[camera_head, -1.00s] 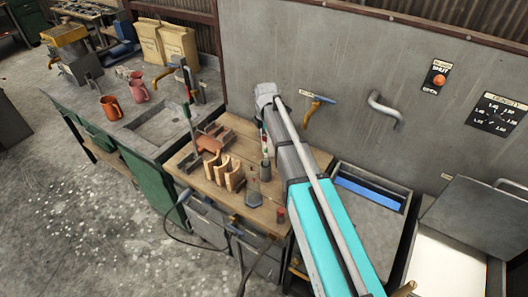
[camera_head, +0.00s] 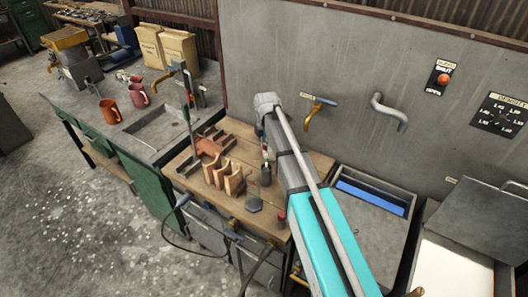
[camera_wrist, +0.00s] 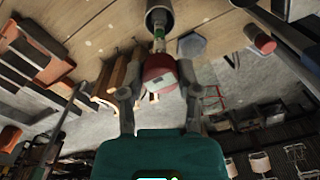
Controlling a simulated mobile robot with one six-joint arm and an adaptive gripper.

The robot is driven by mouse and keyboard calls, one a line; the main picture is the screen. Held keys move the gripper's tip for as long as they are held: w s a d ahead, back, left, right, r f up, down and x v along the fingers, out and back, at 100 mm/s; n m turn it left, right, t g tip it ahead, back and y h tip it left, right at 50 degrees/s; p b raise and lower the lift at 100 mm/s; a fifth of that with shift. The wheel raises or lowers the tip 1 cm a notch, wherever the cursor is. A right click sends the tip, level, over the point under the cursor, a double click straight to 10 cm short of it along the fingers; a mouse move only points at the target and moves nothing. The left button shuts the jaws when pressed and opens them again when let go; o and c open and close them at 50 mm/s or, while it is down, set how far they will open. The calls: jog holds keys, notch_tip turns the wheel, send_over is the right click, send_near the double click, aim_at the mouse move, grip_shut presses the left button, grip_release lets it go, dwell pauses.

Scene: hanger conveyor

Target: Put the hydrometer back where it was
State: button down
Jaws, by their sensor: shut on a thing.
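The hydrometer (camera_wrist: 158,74) shows in the wrist view as a red and white piece with a thin green-marked part beyond it. My gripper (camera_wrist: 160,88) is shut on its red and white end. The other end points into the mouth of a dark grey cylinder (camera_wrist: 160,14) and seems to enter it; how deep I cannot tell. In the head view the hydrometer (camera_head: 265,153) is a small upright sliver just above the same cylinder (camera_head: 266,176), which stands on the wooden bench top. My arm hides most of the gripper there.
A curved wooden rack (camera_head: 225,176) stands left of the cylinder. A grey hexagonal piece (camera_head: 254,203) and a small red-topped cylinder (camera_head: 281,217) are close by in front. A brass tap (camera_head: 312,118) juts from the wall behind. A grey tank (camera_head: 370,205) is at right.

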jog(key=shift+f+b, duration=0.95)
jog(key=shift+f, duration=0.45)
jog(key=shift+c, duration=1.5)
grip_release()
notch_tip(320, 180, up, 12)
jog(key=p, duration=1.2)
jog(key=shift+r, duration=0.2)
